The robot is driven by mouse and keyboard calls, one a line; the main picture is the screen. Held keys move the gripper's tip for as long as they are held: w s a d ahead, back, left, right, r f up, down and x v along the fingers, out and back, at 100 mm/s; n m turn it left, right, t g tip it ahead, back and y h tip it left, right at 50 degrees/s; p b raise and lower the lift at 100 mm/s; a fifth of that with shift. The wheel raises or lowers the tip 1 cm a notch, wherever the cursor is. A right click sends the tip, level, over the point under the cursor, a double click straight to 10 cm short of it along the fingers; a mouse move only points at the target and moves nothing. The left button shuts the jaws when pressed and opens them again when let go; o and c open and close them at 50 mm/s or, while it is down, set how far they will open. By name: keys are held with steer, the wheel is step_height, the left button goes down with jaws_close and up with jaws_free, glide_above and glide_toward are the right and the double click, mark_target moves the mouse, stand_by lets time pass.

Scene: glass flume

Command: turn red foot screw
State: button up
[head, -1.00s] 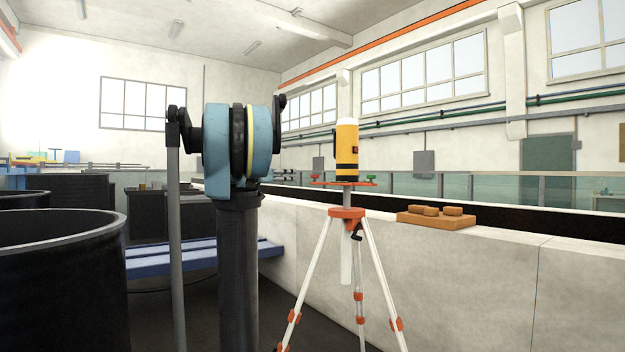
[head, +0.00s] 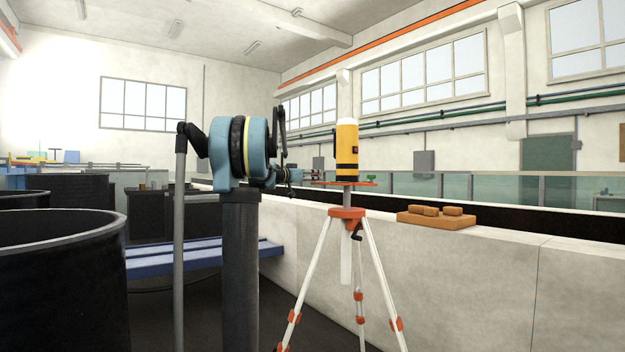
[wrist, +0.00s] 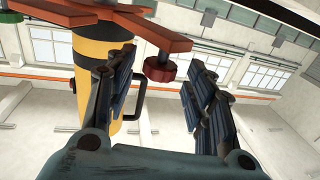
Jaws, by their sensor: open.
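The red foot screw (wrist: 160,69) is a ribbed red knob on the orange three-armed plate (wrist: 105,20), which the wrist view shows upside down. It lies between the fingertips of my gripper (wrist: 163,60), at their far end. The fingers are open; I cannot tell whether either touches the knob. A green foot screw (wrist: 209,20) is on another arm of the plate. The yellow and black instrument (wrist: 98,60) is behind the left finger. In the head view my gripper (head: 308,174) is at the left of the plate (head: 345,183), and the red screw cannot be made out.
The instrument (head: 347,150) stands on a white and orange tripod (head: 347,213) in front of a pale concrete wall (head: 470,265). An orange board with several brown blocks (head: 436,220) lies on the wall. A black tank (head: 60,285) stands at left, a blue bench (head: 190,255) behind.

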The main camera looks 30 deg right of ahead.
steer(key=shift+x, duration=1.1)
steer(key=c, duration=1.1)
steer(key=shift+n+t, duration=0.3)
steer(key=shift+t, duration=0.2)
steer(key=n+t+y, duration=0.2)
steer(key=n+t, duration=0.1)
steer(key=t, duration=0.1)
steer(key=shift+s, duration=0.15)
steer(key=shift+n+t+y, duration=1.7)
steer(key=shift+t+y, duration=0.3)
steer(key=shift+d+n+t+y, duration=0.15)
steer(key=shift+n+t+y, duration=1.25)
steer(key=shift+n+y, duration=0.45)
steer(key=shift+n+t+y, duration=0.35)
steer(key=shift+n+y, duration=0.4)
steer(key=shift+y, duration=0.65)
steer(key=shift+n+t+y, duration=0.35)
steer(key=shift+n+y, duration=0.35)
steer(key=shift+y, duration=0.65)
